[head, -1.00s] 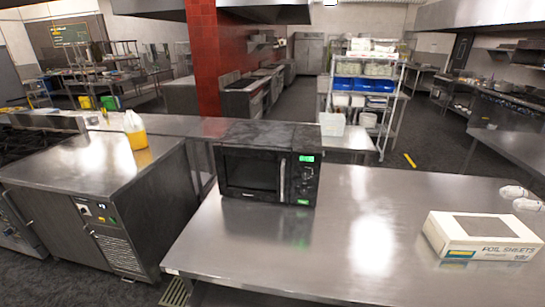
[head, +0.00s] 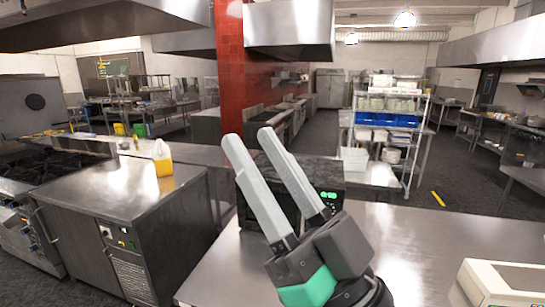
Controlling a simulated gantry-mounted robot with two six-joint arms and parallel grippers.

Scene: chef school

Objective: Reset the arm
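My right gripper (head: 250,140) shows in the lower middle of the head view. Its two long grey fingers point up and to the left, spread apart, with nothing visible between them. It stands in front of the black microwave (head: 330,172) and hides most of it, with the green display still showing. Whether it touches the microwave cannot be told, but it looks nearer to the camera. My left gripper is out of view.
The steel table (head: 235,270) spreads below the gripper. A white foil sheets box (head: 500,282) lies at the right edge. A wire shelf (head: 390,125) stands behind.

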